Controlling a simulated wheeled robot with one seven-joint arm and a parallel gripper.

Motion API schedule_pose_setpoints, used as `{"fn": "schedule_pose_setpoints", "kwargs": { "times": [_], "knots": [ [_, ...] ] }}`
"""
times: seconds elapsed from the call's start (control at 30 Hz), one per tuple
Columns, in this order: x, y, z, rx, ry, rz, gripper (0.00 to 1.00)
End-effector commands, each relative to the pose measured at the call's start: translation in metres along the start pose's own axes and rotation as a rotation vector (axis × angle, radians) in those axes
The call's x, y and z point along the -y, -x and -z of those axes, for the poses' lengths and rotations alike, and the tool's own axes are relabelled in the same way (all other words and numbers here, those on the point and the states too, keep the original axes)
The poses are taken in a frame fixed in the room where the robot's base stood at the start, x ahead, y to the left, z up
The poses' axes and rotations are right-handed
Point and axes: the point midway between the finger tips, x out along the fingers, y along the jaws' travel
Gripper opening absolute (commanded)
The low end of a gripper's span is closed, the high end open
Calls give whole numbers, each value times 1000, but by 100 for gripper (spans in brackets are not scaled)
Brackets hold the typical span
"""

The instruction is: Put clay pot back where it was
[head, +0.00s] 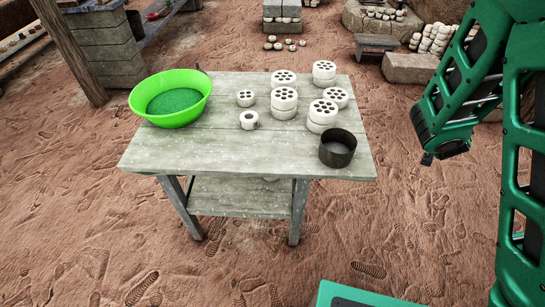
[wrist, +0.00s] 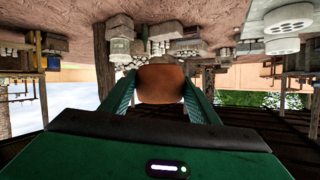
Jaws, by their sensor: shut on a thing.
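The clay pot (wrist: 160,83) is a plain orange-brown piece in the middle of the wrist view. My gripper (wrist: 161,90) has its two green fingers on either side of it and is shut on it. The wrist picture is upside down, with the ground at the top.
A weathered wooden table (head: 200,152) stands ahead. On it are a green bowl (head: 192,83), several white perforated discs (head: 284,96), a small white ring (head: 249,120) and a dark round tin (head: 338,148). The table's front left is bare. Stone blocks (head: 410,68) lie beyond at the right.

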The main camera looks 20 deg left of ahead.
Motion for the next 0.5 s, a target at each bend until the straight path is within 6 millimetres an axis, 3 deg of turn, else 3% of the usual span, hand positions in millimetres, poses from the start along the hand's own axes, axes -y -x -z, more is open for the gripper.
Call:
{"fn": "schedule_pose_setpoints", "kwargs": {
  "times": [0.27,0.5],
  "knots": [
    [115,50,-66,42,115,209,18],
    [208,123,-128,75,212,423,18]
  ]
}}
